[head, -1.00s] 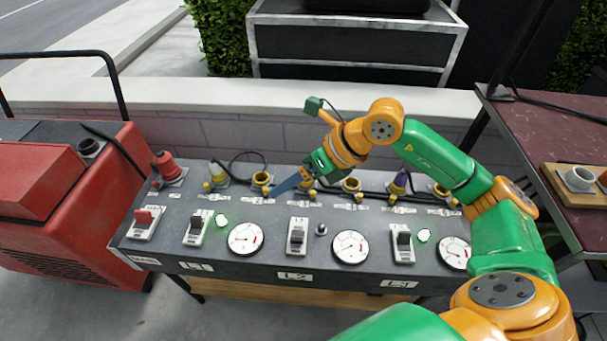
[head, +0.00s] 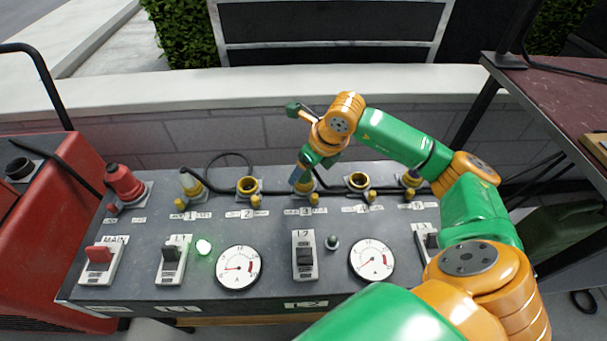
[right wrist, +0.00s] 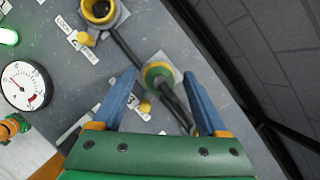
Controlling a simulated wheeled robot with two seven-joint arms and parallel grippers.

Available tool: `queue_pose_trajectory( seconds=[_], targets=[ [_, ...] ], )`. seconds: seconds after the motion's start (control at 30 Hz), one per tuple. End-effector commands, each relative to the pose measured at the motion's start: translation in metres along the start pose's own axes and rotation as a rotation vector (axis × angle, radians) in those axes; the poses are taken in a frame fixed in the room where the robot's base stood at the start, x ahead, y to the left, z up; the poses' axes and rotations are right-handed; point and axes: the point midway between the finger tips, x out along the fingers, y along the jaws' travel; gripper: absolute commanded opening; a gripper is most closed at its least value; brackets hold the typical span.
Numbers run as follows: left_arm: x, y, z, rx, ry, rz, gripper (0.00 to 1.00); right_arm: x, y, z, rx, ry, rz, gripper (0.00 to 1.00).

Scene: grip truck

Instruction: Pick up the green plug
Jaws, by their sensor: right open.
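The green plug (right wrist: 157,72) shows in the right wrist view as a green and yellow round top at a socket, with a black cable beside it. My right gripper (right wrist: 159,75) is open, with one blue finger on either side of the plug in that view. I cannot tell whether the fingers touch it. In the head view my right gripper (head: 302,181) points down at the socket marked 3 on the grey panel (head: 275,209), and it hides the plug there. My left gripper is not in view.
Yellow open sockets marked 2 (head: 248,186) and 4 (head: 357,181) flank the gripper. Black cables run behind. Switches and gauges (head: 238,268) line the front. A low wall (head: 180,131) stands behind the panel.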

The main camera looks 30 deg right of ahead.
Motion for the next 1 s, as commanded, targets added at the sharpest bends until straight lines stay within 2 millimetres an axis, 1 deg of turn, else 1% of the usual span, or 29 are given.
queue_pose_trajectory(
  seconds=[0.03,0.1,0.27,0.37,0.4,0.47,0.5,0.53,0.57,0.87,0.97,1.0],
  targets=[
    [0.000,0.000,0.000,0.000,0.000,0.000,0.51,0.006,0.001,0.000,0.001,0.001,0.002,0.76],
    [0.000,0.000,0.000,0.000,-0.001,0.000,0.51,0.009,0.000,0.000,0.000,-0.001,0.000,0.76],
    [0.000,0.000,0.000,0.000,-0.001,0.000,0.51,0.009,0.000,0.000,-0.001,-0.001,0.000,0.76],
    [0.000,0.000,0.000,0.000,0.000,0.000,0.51,0.009,0.000,0.000,-0.001,-0.001,0.000,0.52],
    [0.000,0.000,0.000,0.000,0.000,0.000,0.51,0.009,0.000,0.000,-0.001,-0.001,0.000,0.41],
    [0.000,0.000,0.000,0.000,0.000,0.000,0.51,0.009,0.000,0.000,-0.001,-0.001,0.000,0.25],
    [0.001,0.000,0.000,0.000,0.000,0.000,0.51,0.009,0.000,0.000,-0.001,-0.001,0.000,0.14],
    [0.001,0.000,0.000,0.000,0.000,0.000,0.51,0.009,0.000,0.000,-0.001,-0.001,0.000,0.06],
    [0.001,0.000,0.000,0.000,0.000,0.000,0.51,0.009,0.000,0.000,-0.001,-0.001,0.000,0.00],
    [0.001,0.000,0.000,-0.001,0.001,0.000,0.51,0.008,0.000,0.001,-0.001,-0.002,0.000,0.00],
    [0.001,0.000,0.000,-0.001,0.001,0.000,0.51,0.002,0.000,0.004,-0.001,-0.003,-0.001,0.00],
    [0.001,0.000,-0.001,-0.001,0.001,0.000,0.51,-0.003,0.000,0.006,-0.001,-0.005,0.000,0.00]
  ],
)
